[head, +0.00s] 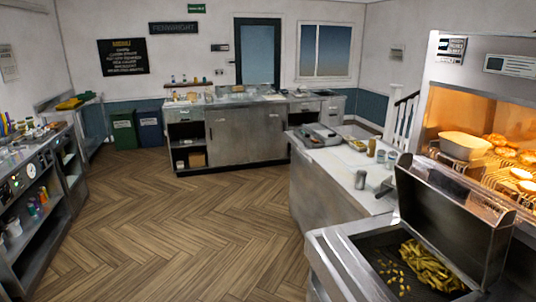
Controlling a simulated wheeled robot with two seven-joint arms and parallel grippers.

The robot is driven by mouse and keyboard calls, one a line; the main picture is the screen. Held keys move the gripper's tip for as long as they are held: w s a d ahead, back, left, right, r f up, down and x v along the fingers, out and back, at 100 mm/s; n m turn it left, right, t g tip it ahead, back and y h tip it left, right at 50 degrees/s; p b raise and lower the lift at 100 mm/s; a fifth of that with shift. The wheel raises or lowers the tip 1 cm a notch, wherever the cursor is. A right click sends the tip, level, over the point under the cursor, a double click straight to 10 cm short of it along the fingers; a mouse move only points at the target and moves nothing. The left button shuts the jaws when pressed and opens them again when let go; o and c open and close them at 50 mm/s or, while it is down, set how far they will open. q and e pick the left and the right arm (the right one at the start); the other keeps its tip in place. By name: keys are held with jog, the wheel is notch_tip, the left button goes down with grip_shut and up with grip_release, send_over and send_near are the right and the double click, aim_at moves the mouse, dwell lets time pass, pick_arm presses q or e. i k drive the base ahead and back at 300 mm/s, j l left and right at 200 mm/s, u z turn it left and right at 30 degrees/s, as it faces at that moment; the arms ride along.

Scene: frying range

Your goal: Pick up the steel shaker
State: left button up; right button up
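A small grey metallic cylinder (360,180), which looks like the steel shaker, stands upright on the white-topped counter (335,172) right of centre. It is near the counter's right part, and it is too small to make out its lid. Neither of my grippers is in view, and nothing is touching the cylinder.
Two small cups or tins (391,157) and a brownish container (371,147) stand behind the cylinder. A fry station (340,262) with fries and a raised steel panel (452,215) stands in front, at right. A heated rack (485,170) is far right. The wooden floor (190,230) is clear.

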aim_at(362, 174)
jog(key=i+j+u, duration=0.1)
jog(key=i+u, duration=0.25)
jog(key=i, duration=1.35)
jog(key=i+j+z, duration=0.1)
jog(key=i+z, duration=0.3)
jog(key=i+j+z, duration=0.15)
jog(key=i+z, duration=0.2)
jog(key=i+j+z, duration=0.75)
jog(key=k+l, duration=0.1)
